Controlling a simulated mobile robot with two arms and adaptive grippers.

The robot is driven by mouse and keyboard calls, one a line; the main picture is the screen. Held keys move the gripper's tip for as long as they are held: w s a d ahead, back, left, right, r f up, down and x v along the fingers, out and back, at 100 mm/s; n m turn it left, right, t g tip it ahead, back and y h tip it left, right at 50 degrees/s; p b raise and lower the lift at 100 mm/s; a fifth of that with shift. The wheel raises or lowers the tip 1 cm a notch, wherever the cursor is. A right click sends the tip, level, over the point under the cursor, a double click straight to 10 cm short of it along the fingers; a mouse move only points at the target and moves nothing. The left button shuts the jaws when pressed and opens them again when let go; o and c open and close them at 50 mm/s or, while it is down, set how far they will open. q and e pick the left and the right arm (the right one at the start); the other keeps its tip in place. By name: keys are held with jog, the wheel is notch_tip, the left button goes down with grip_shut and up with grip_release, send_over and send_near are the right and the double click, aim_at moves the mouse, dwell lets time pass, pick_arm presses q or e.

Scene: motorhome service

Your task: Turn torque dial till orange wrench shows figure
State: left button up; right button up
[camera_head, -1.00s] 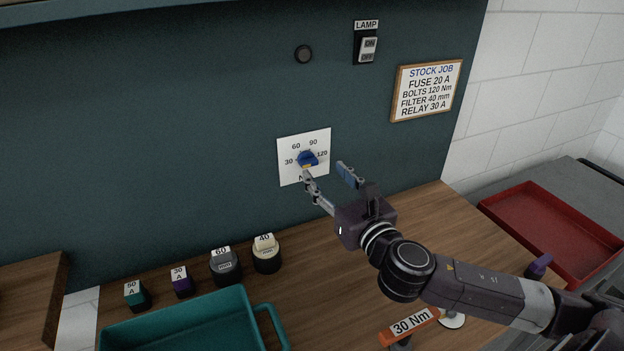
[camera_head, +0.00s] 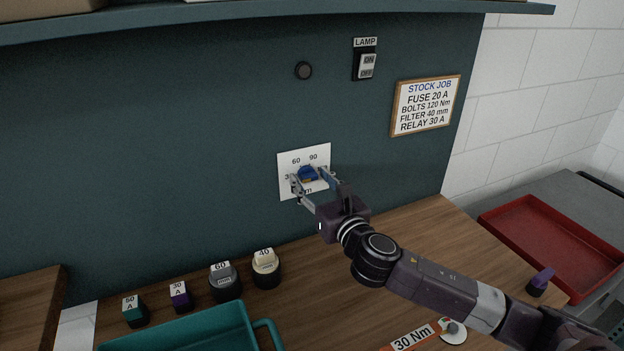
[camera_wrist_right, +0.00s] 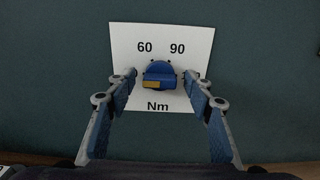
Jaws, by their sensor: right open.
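The torque dial is a blue knob (camera_head: 308,173) on a white plate (camera_head: 288,160) on the teal wall, marked 60, 90 and Nm. My fingers hide the plate's side figures. In the right wrist view the knob (camera_wrist_right: 159,74) shows a yellow mark at its lower left. My right gripper (camera_head: 308,177) is open, with one finger on each side of the knob; a gap shows between fingers and knob in the wrist view (camera_wrist_right: 159,88). The orange wrench (camera_head: 398,347) lies at the front of the bench, its label reading 30 Nm. My left gripper is out of view.
A notice (camera_head: 426,105) reads BOLTS 120 Nm. A lamp switch (camera_head: 366,65) is above the dial. A teal tray (camera_head: 266,324) and several labelled fuses and filters (camera_head: 224,281) stand at the left. A red tray (camera_head: 510,207) is at the right. The bench below the dial is clear.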

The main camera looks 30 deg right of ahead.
jog(key=shift+c, duration=0.3)
jog(key=c, duration=1.1)
